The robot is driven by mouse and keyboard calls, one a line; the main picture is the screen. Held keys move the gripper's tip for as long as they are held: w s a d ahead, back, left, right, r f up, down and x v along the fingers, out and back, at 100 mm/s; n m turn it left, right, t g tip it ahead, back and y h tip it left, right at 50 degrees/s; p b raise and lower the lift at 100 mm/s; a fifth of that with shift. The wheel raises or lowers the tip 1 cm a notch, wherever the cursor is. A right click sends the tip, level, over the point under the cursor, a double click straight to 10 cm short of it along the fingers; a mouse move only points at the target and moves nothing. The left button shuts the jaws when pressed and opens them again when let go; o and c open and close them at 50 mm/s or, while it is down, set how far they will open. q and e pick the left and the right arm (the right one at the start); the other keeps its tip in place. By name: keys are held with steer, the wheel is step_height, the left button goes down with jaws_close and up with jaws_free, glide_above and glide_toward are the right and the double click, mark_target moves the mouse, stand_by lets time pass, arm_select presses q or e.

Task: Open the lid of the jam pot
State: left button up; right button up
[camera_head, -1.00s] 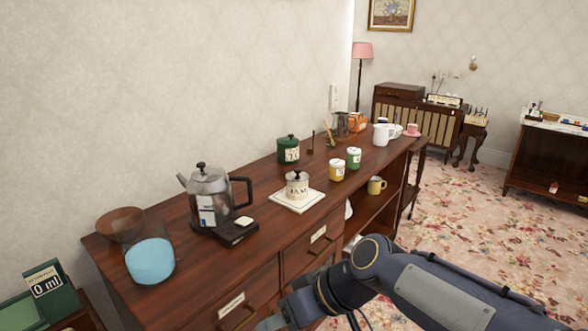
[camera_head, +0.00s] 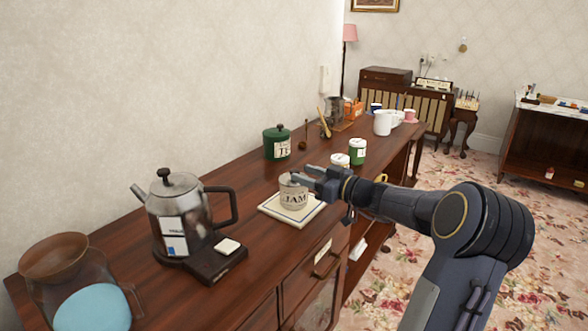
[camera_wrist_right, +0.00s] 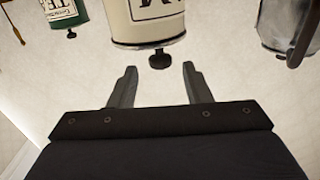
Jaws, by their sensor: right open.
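The jam pot (camera_head: 293,201), cream with a JAM label, stands upright on a white square board (camera_head: 298,224) on the wooden sideboard. My right gripper (camera_head: 297,177) is at the height of its lid, reaching in from the right and hiding part of the lid. The right wrist view shows the jam pot (camera_wrist_right: 146,22) upside down, with its lid on and a dark knob (camera_wrist_right: 159,60). The two fingers of the gripper (camera_wrist_right: 159,68) are apart, with the knob in line with the gap, close to the fingertips. They hold nothing. My left gripper is not in view.
A green tea canister (camera_head: 277,145) stands behind. Bare wood lies between kettle and board.

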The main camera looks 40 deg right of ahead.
mark_target(295, 170)
steer(key=x, duration=0.4)
steer(key=shift+w+p, duration=0.1)
steer(key=shift+p, duration=0.2)
jaws_close()
